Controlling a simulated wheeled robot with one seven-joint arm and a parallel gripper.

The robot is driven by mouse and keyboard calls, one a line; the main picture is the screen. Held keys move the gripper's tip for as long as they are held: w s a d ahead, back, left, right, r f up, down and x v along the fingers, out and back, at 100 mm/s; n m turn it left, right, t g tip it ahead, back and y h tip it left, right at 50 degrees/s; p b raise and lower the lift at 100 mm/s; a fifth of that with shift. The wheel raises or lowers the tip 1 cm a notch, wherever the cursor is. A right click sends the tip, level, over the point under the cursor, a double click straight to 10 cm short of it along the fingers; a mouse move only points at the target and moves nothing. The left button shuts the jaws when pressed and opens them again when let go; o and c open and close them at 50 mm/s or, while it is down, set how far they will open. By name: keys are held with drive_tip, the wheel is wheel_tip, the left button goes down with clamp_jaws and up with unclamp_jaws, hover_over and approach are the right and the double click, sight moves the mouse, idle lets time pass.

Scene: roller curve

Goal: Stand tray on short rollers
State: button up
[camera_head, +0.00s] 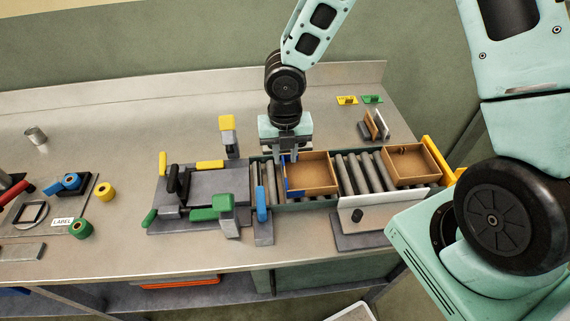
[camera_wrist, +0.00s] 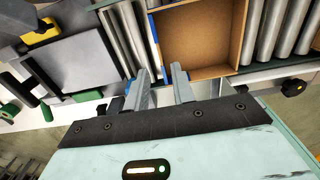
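A brown open tray (camera_head: 318,175) with blue marks along its left side lies between the short rollers (camera_head: 262,182) on the left and the other rollers (camera_head: 362,172) on the right. It looks empty. In the wrist view the tray (camera_wrist: 205,40) is seen from above. My gripper (camera_head: 285,157) is at the tray's left, far corner. In the wrist view my gripper (camera_wrist: 160,74) has its fingers apart, with the blue-marked wall in line with the gap between them. I cannot tell whether the fingers touch the wall.
A second brown tray (camera_head: 411,166) sits on the right end of the rollers. A grey plate station with black, green and yellow handles (camera_head: 205,186) stands left. A blue-handled lever (camera_head: 262,212) stands close in front of the short rollers. Tape rolls (camera_head: 105,192) lie far left.

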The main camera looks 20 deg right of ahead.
drive_tip(key=s+a+r+m, duration=0.3)
drive_tip(key=s+r+m, duration=0.6)
drive_tip(key=m, duration=0.3)
drive_tip(key=s+a+r+m, duration=0.3)
drive_tip(key=s+r+m, duration=0.6)
drive_tip(key=s+m, duration=0.2)
drive_tip(key=shift+a+m+y, duration=0.2)
drive_tip(key=shift+m+y, duration=0.1)
drive_tip(key=shift+m, duration=0.6)
wheel_tip(320, 180, down, 9)
drive_tip(key=b, duration=0.8)
drive_tip(key=shift+r, duration=0.15)
